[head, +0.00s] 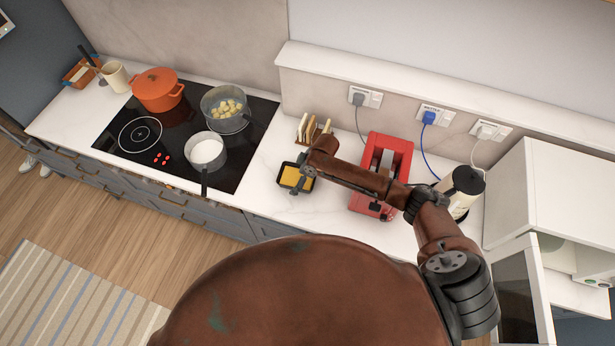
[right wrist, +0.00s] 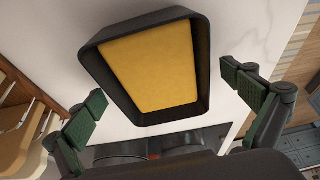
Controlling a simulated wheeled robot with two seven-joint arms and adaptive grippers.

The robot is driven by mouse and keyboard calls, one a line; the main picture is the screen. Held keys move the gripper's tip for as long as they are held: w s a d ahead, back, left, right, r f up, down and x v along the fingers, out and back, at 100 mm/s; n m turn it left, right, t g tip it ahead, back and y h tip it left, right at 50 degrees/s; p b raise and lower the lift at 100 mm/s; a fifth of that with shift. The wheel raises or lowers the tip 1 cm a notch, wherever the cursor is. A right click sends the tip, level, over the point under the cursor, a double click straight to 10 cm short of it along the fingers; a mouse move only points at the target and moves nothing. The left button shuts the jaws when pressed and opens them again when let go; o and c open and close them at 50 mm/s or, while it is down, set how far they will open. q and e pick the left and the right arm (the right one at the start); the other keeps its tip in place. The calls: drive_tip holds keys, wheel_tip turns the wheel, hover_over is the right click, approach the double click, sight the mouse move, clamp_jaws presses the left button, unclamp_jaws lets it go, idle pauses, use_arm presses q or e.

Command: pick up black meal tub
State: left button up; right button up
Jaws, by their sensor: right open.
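The black meal tub (head: 292,190) sits on the white counter between the hob and the red appliance. It is a tapered black tray with a flat yellow filling. My right gripper (head: 303,168) hangs over its right and back part and hides some of it. In the right wrist view the tub (right wrist: 202,62) lies ahead between the two green-padded fingers of the right gripper (right wrist: 166,95). The fingers are wide apart and none visibly touches the tub. My left gripper is in neither view.
A rack with toast slices (head: 303,127) stands just behind the tub. A red toaster (head: 398,150) and a black-and-white kettle (head: 462,190) are to the right. A saucepan (head: 205,165) with its handle toward the counter front is on the hob. A white appliance door (head: 520,290) stands open at right.

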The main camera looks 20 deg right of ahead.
drive_tip(key=shift+w+a, duration=0.1)
drive_tip(key=shift+a, duration=0.1)
drive_tip(key=shift+c, duration=0.6)
drive_tip(key=shift+d, duration=0.15)
drive_tip(key=c, duration=1.4)
